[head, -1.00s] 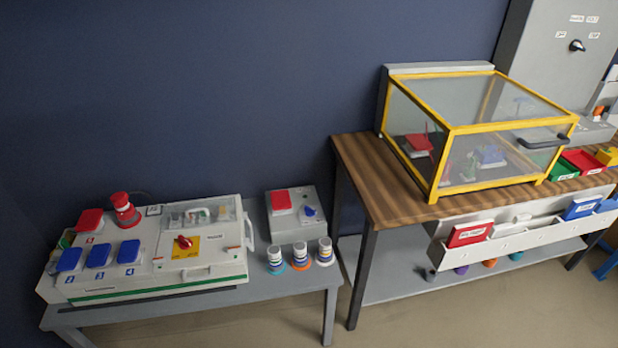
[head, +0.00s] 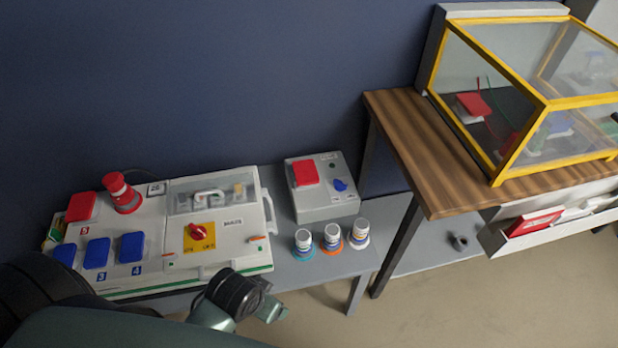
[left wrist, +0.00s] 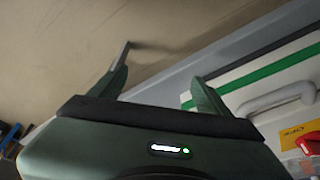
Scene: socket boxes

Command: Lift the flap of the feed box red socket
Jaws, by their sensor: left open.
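A small grey box (head: 322,200) stands on the low grey table, with a closed-looking red flap (head: 305,173) and a blue knob (head: 340,185) on top. A larger box (head: 150,245) stands to its left. It has a red flap (head: 81,206), several blue flaps (head: 131,247) and an upright red plug (head: 122,192). I cannot tell which is the feed box. My left gripper (head: 268,308) is in front of the larger box's lower edge, apart from both red flaps. In the left wrist view its open, empty fingers (left wrist: 161,63) point at the floor and table edge. My right gripper is not shown.
Several small white jars (head: 332,238) stand in front of the small box. A wooden table (head: 410,130) with a yellow-framed clear case (head: 545,105) stands to the right. The larger box has a clear window and a red rotary switch (head: 198,231).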

